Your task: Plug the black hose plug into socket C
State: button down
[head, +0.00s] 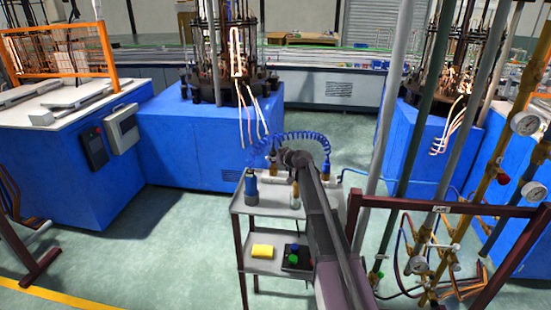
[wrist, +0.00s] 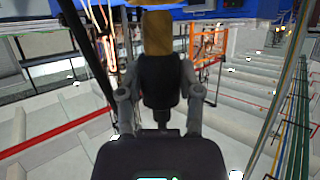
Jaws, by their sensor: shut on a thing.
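In the wrist view my gripper (wrist: 160,95) is shut on the black hose plug (wrist: 161,75), with one finger on each side. The plug has a black body and a brass-coloured end pointing up in the picture. In the head view my dark arm reaches over a grey trolley (head: 262,268), and its end is near the trolley's top. The arm hides much of my fingers there. A blue coiled hose (head: 300,135) arches behind the arm's end. I cannot make out socket C or any socket letter in either view.
Blue machine cabinets (head: 190,150) stand behind. A pipe frame with gauges (head: 525,123) is at right. Green floor is clear at left.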

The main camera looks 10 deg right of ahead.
aim_at(274, 148)
jog(key=shift+f+b, duration=1.4)
jog(key=shift+f, duration=0.05)
dwell(1.2)
jog(key=shift+c, duration=1)
grip_release()
jog(key=shift+r, duration=0.15)
jog(key=shift+w+r+p, duration=0.1)
jog(key=shift+r+p, duration=4.3)
jog(key=shift+p, duration=0.1)
